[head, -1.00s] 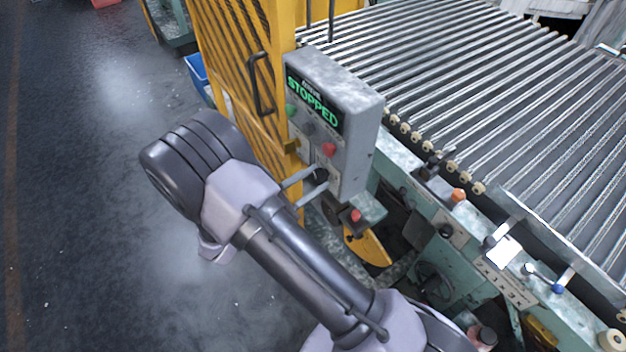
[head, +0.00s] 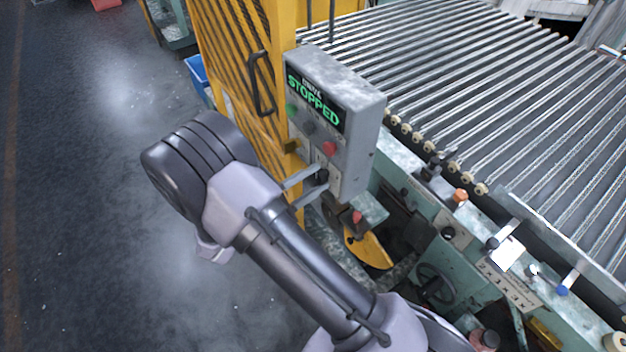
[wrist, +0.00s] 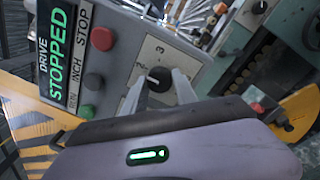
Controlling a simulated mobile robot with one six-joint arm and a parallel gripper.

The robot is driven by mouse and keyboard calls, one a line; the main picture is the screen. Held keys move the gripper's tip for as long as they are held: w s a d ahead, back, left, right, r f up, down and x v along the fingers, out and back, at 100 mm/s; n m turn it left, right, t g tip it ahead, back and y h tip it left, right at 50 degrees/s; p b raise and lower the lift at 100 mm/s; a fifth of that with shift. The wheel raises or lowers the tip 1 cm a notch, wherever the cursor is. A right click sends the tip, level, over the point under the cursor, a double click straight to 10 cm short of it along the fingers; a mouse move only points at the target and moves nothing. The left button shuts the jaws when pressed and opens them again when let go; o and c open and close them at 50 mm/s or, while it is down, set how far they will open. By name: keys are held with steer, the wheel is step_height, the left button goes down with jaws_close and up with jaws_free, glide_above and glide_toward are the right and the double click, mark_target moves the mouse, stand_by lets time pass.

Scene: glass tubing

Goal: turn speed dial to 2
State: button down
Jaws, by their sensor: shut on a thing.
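The speed dial is a small black knob (wrist: 159,77) on a pale plate on the grey control box (wrist: 125,45). A "3" and a "2" are printed near the knob in the wrist view. A light mark shows on its face, but I cannot tell which number it points to. My gripper (wrist: 160,83) is shut on the knob, with one pale finger on each side. In the head view my gripper (head: 320,178) reaches the lower front of the box from the left, and the knob (head: 323,176) shows dark between the fingertips.
The box display (head: 314,103) reads "DRIVE STOPPED". A red button (wrist: 102,38), a grey button (wrist: 93,82) and a green button (wrist: 87,111) sit close by. A yellow mesh guard (head: 235,60) stands behind my arm. A roller conveyor (head: 480,90) lies to the right.

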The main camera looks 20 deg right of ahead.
stand_by(0.3)
steer(key=c, duration=1)
jaws_free()
steer(key=p+v, duration=0.2)
steer(key=v, duration=1.5)
steer(key=shift+a, duration=0.25)
steer(key=shift+f, duration=0.1)
